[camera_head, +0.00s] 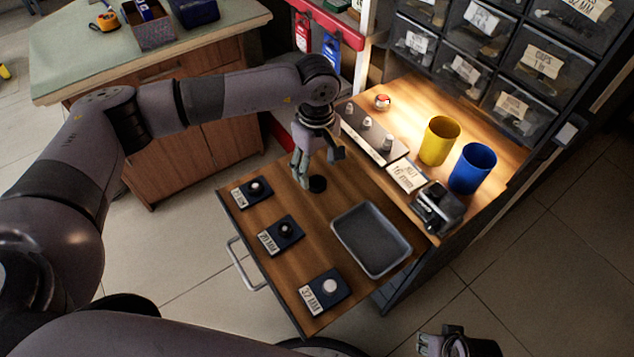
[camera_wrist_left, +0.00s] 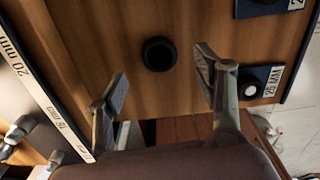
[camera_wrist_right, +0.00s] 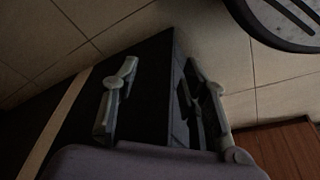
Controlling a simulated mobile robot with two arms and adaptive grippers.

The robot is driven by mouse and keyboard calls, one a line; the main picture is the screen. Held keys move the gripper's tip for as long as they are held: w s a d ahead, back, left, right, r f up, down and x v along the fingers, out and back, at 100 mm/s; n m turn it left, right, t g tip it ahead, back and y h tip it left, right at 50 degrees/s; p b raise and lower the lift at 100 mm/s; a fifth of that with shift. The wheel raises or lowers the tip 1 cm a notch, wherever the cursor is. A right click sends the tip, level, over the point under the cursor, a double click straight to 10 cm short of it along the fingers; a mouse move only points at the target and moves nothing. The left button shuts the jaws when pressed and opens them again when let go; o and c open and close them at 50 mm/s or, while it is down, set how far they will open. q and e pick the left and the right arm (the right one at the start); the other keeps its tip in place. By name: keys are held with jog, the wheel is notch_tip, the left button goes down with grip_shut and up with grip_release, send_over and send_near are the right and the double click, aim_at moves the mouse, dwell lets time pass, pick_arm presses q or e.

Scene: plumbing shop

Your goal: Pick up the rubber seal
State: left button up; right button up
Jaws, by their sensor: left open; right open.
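A small round black rubber seal (camera_head: 317,184) lies on the wooden pull-out board (camera_head: 290,190). It also shows in the left wrist view (camera_wrist_left: 158,54) as a dark ring with a darker centre, lying flat. My left gripper (camera_head: 318,168) is over the board just above the seal, pointing down. In the left wrist view its fingers (camera_wrist_left: 161,75) are spread wide with nothing between them, and the seal shows beyond the gap between the tips. My right gripper (camera_head: 458,346) is at the bottom edge, away from the board. In its wrist view the fingers (camera_wrist_right: 160,68) are apart and empty.
Dark pads labelled 25 MM (camera_head: 252,192), 20 MM (camera_head: 282,236) and 32 MM (camera_head: 325,291) line the board's left side, each bearing a round piece. An empty grey tray (camera_head: 371,239) is at right. Behind stand a fitting rack (camera_head: 372,135), yellow cup (camera_head: 439,141) and blue cup (camera_head: 472,168).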

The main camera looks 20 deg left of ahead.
aim_at(317, 185)
pick_arm(q)
notch_tip(317, 185, down, 4)
jog(key=shift+f, duration=0.2)
jog(key=c, duration=0.7)
jog(key=shift+c, duration=0.9)
pick_arm(e)
jog(key=shift+r, duration=0.8)
jog(key=shift+r, duration=0.1)
